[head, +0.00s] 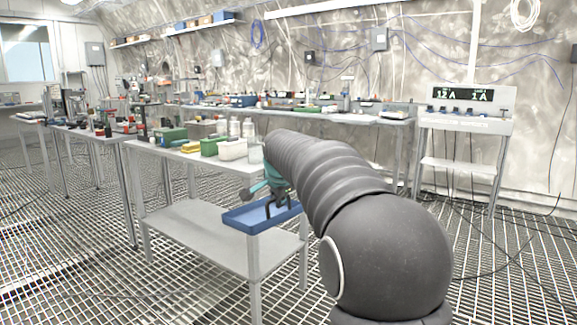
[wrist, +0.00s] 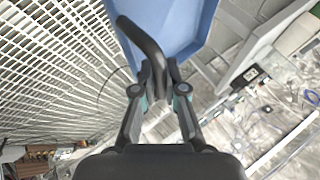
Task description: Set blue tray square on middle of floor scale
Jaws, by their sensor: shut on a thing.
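The blue tray (head: 243,216) is by the near right end of the steel table in the head view, partly hidden by my arm. My gripper (head: 273,201) is over the tray. In the wrist view, my gripper (wrist: 160,76) is shut on the tray's dark curved handle (wrist: 140,38), and the blue tray (wrist: 185,28) lies beyond the fingers, cut off by the top edge. The tray looks about level in the head view. I cannot tell whether it touches the table. I cannot make out a floor scale in either view.
The steel table (head: 190,236) has a lower shelf and holds green and white bins (head: 232,149). A long bench (head: 330,115) runs along the back wall. A stand with a number display (head: 463,96) is at right, with cables on the grating floor. Grating at front left (head: 60,270) is clear.

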